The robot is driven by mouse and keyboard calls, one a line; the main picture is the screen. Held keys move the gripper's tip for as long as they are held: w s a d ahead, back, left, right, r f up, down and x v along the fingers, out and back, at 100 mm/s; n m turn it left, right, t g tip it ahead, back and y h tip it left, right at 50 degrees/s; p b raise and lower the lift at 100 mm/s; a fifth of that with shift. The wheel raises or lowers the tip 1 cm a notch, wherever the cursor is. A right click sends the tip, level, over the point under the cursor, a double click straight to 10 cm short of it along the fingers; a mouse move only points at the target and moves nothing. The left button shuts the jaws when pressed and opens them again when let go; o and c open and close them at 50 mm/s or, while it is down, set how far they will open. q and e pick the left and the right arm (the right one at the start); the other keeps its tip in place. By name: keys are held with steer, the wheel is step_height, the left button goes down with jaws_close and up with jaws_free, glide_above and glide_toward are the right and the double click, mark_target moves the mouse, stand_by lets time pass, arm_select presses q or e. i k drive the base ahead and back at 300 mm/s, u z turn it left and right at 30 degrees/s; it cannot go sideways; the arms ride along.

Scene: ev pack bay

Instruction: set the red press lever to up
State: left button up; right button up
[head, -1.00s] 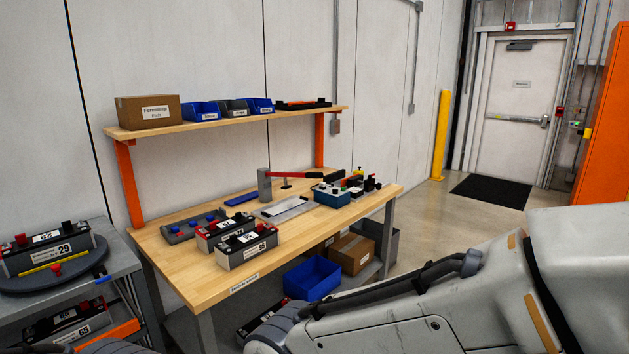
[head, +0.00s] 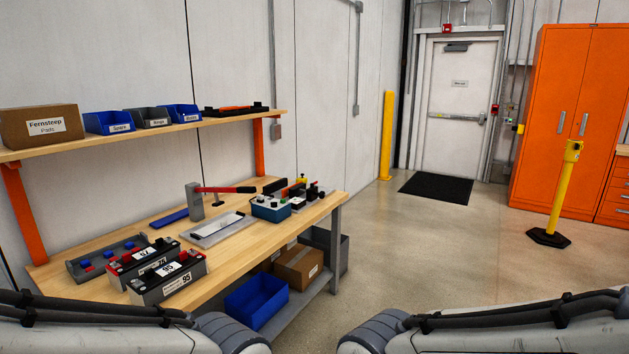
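The red press lever (head: 228,190) belongs to a small grey press (head: 195,201) on the wooden workbench (head: 248,243), in the head view left of centre. The lever reaches right from the top of the press post and lies about level, with a dark grip at its right end. Parts of my two arms show along the bottom edge, left and right. Neither gripper is in the picture, and nothing of mine touches the lever.
Batteries (head: 168,283), a metal tray (head: 221,231) and a blue tester box (head: 271,208) share the bench. A shelf (head: 215,122) with bins hangs above. A blue bin (head: 256,302) and a cardboard box (head: 299,267) sit below. Open floor lies right, with a yellow post (head: 563,190).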

mark_target(241, 190)
steer(key=z, duration=0.55)
steer(key=i, duration=2.4)
steer(key=u, duration=1.25)
steer(key=i, duration=0.9)
steer(key=u, duration=0.8)
